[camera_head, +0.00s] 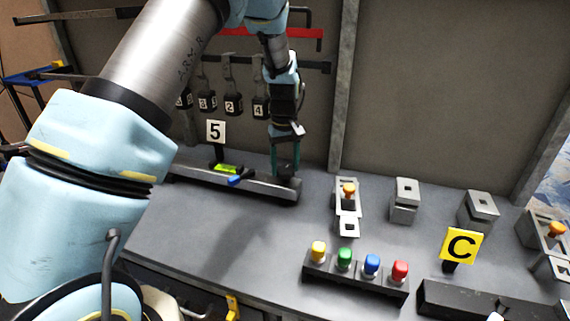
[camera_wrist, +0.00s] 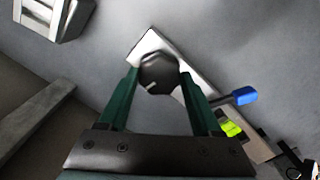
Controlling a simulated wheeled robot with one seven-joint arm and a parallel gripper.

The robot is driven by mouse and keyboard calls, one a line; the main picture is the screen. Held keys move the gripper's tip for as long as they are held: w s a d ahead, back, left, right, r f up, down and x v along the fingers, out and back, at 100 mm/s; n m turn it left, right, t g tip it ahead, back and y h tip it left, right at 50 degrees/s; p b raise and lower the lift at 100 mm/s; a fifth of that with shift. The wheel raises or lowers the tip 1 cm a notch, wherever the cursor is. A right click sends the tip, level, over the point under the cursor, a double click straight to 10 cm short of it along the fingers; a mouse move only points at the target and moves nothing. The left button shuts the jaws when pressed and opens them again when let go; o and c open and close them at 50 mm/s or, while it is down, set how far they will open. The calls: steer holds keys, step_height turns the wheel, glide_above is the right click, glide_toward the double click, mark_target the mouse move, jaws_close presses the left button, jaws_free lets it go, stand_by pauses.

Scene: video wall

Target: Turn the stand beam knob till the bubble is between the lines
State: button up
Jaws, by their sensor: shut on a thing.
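The stand beam (camera_head: 262,185) is a grey bar lying along the bench under the sign 5. It runs diagonally in the wrist view (camera_wrist: 198,78). A dark round knob (camera_wrist: 158,74) with a pale index mark is at its end. My gripper (camera_wrist: 159,77) has its two green fingers on either side of the knob and is shut on it; it points down at the beam's right end in the head view (camera_head: 285,170). The yellow-green bubble vial (camera_head: 227,169) is on the beam, also in the wrist view (camera_wrist: 231,129). The bubble's place between the lines is too small to tell.
A blue lever (camera_wrist: 245,96) sticks out from the beam beside the vial. Numbered black hanging pieces (camera_head: 233,104) are on the wall rail behind. Coloured knobs on a block (camera_head: 355,280), grey blocks and the sign C (camera_head: 461,246) stand to the right.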

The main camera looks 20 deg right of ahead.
mark_target(285, 168)
steer(key=shift+w+r+n, duration=0.1)
steer(key=shift+r+n, duration=0.05)
steer(key=shift+n, duration=0.65)
steer(key=o, duration=1.4)
step_height(285, 168, up, 11)
steer(key=shift+f+b, duration=0.2)
steer(key=shift+b, duration=0.8)
